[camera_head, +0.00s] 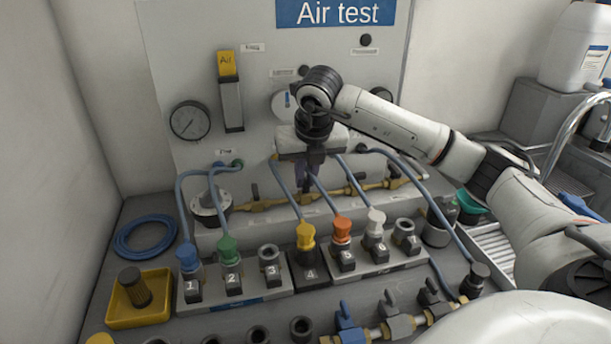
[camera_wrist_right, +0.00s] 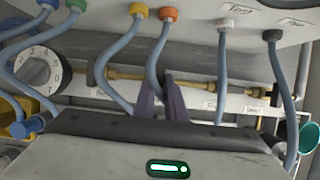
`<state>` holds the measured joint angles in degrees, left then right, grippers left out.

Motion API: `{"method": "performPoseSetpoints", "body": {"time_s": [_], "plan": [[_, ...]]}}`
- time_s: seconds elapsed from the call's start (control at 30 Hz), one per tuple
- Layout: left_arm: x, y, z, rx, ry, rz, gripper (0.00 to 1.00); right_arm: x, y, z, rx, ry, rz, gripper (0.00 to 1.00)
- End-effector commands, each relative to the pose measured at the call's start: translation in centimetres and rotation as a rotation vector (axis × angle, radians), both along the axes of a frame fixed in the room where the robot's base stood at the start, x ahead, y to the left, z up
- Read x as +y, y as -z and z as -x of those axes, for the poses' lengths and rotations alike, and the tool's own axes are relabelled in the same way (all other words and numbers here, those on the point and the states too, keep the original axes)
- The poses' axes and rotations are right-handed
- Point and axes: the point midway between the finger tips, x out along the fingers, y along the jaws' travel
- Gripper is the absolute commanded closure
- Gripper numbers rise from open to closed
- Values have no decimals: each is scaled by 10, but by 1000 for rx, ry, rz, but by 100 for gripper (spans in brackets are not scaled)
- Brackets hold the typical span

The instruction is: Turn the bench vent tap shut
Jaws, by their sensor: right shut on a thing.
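A brass pipe (camera_head: 280,203) with several small taps runs along the ledge at the foot of the test panel. It also shows in the right wrist view (camera_wrist_right: 195,85). My right gripper (camera_head: 307,188) points down at the middle of this pipe. In the right wrist view its two purple-grey fingers (camera_wrist_right: 161,97) are close together over the pipe, shut on a tap handle there. The fingers hide most of that handle, so its angle cannot be told. Small labels sit by the pipe, too small to read surely. My left gripper is not in view.
Blue hoses rise around my right gripper from numbered sockets with coloured plugs, such as the orange plug (camera_head: 342,229). Blue, grey and black lever taps (camera_head: 397,322) stand at the front. A yellow tray (camera_head: 153,312) and a coiled blue hose (camera_head: 145,238) lie left.

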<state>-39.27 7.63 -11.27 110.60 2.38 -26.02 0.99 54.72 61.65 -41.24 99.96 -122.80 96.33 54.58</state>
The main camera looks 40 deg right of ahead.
Motion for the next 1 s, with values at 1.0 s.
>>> {"method": "performPoseSetpoints", "body": {"time_s": [1.0], "plan": [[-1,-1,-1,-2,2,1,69,16,-79,27,-5,0,-1,70]]}}
